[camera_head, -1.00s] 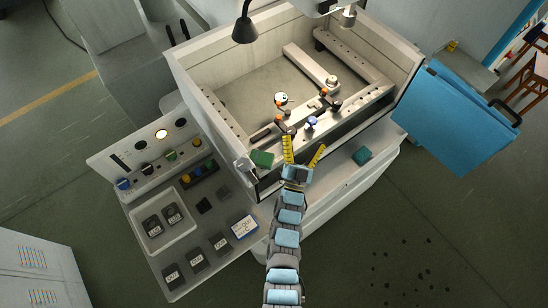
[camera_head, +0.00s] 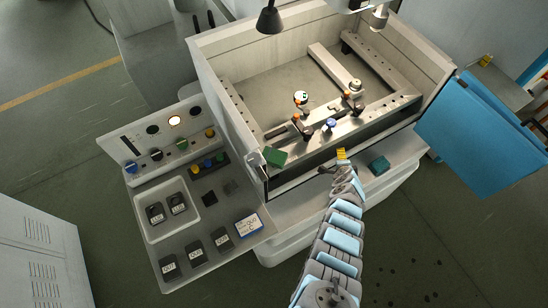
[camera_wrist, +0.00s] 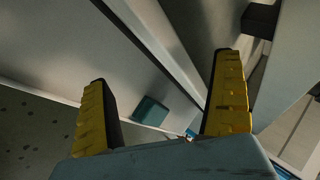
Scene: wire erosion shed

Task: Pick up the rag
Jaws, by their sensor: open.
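A small teal folded piece (camera_head: 379,165) lies on the machine's front ledge, just right of my gripper. A darker green flat piece (camera_head: 275,157) lies at the tank's front left corner. Either could be the rag; I cannot tell which from these views. My gripper (camera_head: 341,155) is at the tank's front rim, left of the teal piece and apart from it. In the wrist view my gripper (camera_wrist: 162,67) is open and empty, its yellow fingers wide apart.
The tank wall (camera_head: 330,160) rises beside my gripper. Clamps and small parts (camera_head: 330,124) stand on the bar inside. A control panel (camera_head: 165,145) with knobs is at left. A blue door panel (camera_head: 475,135) stands at right. The ledge around the teal piece looks clear.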

